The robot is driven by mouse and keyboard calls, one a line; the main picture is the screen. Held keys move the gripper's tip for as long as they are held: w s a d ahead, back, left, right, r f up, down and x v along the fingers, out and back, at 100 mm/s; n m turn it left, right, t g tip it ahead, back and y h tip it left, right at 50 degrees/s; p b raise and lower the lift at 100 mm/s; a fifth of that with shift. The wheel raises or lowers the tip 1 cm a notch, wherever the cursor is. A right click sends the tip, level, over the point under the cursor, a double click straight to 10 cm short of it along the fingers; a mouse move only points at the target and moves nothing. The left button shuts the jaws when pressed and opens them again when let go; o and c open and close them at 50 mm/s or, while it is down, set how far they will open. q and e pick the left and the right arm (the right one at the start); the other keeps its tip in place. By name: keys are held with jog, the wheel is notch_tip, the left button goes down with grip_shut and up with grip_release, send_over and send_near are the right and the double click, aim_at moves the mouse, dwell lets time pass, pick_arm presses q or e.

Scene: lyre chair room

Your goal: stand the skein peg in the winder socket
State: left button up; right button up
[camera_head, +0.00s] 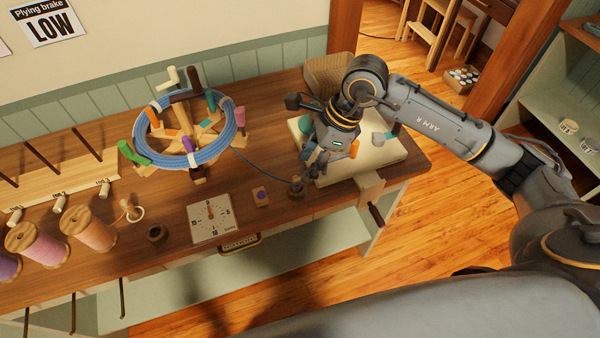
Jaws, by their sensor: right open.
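The winder (196,133) stands on the bench at the back left, with blue yarn (165,160) looped around its upright pegs in several colours. I cannot make out which socket on it is free. My right gripper (314,168) is open and points down over the front of a cream padded board (365,157). On this board an orange piece (353,149) shows beside the gripper, and a teal-ended piece (386,137) lies to its right. Another teal piece (305,124) is behind the gripper, partly hidden. I cannot tell which is the skein peg. My left gripper is out of view.
Large spools (40,247) stand at left. A wicker basket (329,73) is behind my arm.

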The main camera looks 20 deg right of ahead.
jog(key=v, duration=0.5)
dwell(1.1)
